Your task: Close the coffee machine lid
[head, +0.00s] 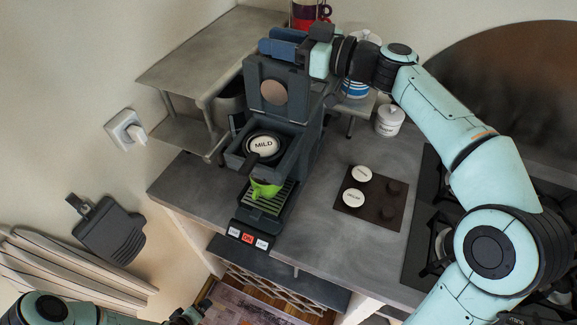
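The dark grey coffee machine (312,128) stands on the counter. Its lid (289,76) is raised, standing upright at the back, with a round brownish disc on its inner face. The open chamber below holds a round pod labelled MILD (263,144). A green cup (265,188) sits on the drip grate under the chamber. My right gripper (284,42) is at the top edge of the raised lid, reaching in from the right; I cannot tell if its fingers touch it or how far apart they are. My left gripper (190,313) is partly in view at the bottom edge, low and away from the machine.
A metal shelf (190,62) stands left of the machine. A dark mat (379,217) with two white pods (354,197) lies to its right. A white canister (389,120) stands behind the mat, and a stove (425,215) is at the right. The counter between machine and mat is clear.

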